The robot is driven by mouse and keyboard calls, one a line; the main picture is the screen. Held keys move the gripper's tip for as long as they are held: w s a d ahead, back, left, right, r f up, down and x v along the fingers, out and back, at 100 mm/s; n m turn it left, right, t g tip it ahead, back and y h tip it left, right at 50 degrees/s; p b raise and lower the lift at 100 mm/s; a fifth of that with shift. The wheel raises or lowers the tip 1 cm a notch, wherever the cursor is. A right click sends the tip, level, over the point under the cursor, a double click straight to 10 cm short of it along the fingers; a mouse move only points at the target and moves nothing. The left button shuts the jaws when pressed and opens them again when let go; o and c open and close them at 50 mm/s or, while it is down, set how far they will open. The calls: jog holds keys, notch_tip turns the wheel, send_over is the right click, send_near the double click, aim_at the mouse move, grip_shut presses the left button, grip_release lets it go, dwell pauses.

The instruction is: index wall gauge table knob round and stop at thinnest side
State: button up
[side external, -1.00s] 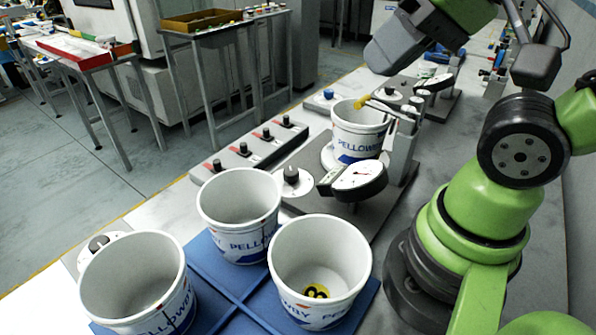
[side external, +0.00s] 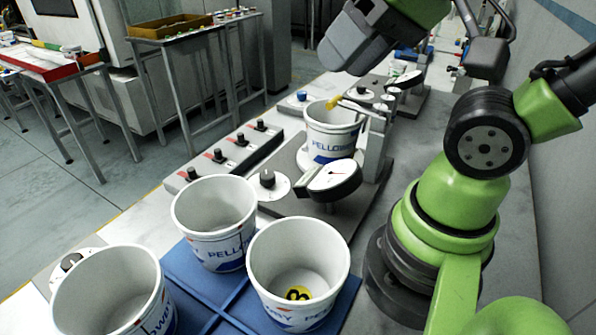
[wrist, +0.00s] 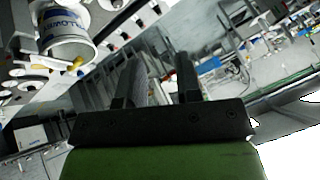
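A white tub (side external: 331,143) with blue "PELLOW..." lettering stands upright on the wall gauge's turntable (side external: 303,160). A yellow-tipped arm (side external: 333,103) reaches to its rim; the tub also shows in the wrist view (wrist: 68,35). The dial gauge (side external: 331,178) faces up in front of the tub; its thin needle is too small to read. The black table knob (side external: 267,178) sits on a pale round dial to the left of the gauge. My gripper (wrist: 158,65) is open and empty, its fingers apart. In the side view it is raised above and behind the tub, clear of the knob.
A strip of black knobs (side external: 222,155) lies left of the gauge. A second gauge station (side external: 405,80) stands behind.

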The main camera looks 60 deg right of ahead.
jog(key=o, duration=0.4)
jog(key=w, duration=0.2)
jog(key=w+d+f+n+g, duration=0.1)
jog(key=w, duration=0.1)
jog(key=w+g, duration=0.1)
jog(key=shift+w+d+f+h, duration=0.2)
jog(key=shift+w+d+h, duration=0.1)
jog(key=shift+w+h, duration=0.1)
jog(key=shift+o, duration=0.2)
jog(key=n+g+h, duration=0.1)
jog(key=n+g, duration=0.4)
send_over(267, 175)
notch_tip(267, 175, down, 18)
jog(key=shift+r, duration=0.25)
notch_tip(267, 175, down, 10)
jog(key=shift+f, duration=0.1)
jog(key=c, duration=0.9)
